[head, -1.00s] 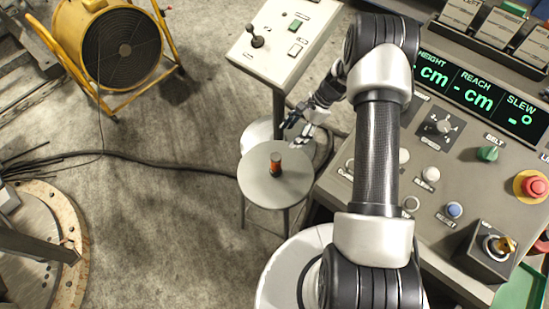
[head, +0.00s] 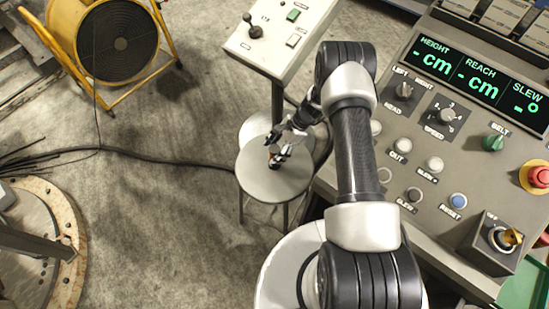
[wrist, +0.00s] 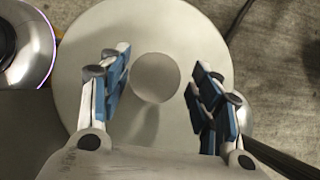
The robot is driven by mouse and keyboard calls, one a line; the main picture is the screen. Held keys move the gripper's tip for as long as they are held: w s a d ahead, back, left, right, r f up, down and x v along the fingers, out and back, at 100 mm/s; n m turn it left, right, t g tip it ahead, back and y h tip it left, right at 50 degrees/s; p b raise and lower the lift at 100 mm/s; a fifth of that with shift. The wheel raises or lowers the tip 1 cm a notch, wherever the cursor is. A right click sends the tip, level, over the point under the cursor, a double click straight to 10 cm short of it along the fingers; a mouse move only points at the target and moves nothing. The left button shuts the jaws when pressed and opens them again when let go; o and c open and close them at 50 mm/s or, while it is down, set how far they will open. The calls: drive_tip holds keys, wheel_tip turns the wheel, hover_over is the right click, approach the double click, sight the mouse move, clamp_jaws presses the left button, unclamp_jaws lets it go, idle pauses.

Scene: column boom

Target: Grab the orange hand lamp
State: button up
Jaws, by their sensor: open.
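The orange hand lamp (head: 273,150) stands on the round grey stool (head: 262,182) in the head view, mostly hidden by my gripper (head: 278,147). In the wrist view my gripper (wrist: 160,92) is open, with one blue-padded finger on each side of a pale round disc (wrist: 155,77). The disc seems to be the lamp's top seen end-on, with clear gaps to both fingers. The stool top (wrist: 95,35) lies behind it.
A control box on a post (head: 275,40) stands behind the stool. The console (head: 400,150) is close on the right. A yellow fan (head: 105,45) stands at the back left, and a black cable (head: 165,160) crosses the floor.

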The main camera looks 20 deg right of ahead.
sight(269, 164)
drive_tip(key=x, duration=0.1)
drive_tip(key=b+x, duration=0.1)
drive_tip(key=x, duration=0.3)
drive_tip(key=shift+s+f+b, duration=0.1)
drive_tip(key=shift+s+b, duration=0.2)
drive_tip(key=shift+s, duration=0.05)
drive_tip(key=shift+d, duration=0.1)
drive_tip(key=shift+c, duration=0.5)
clamp_jaws()
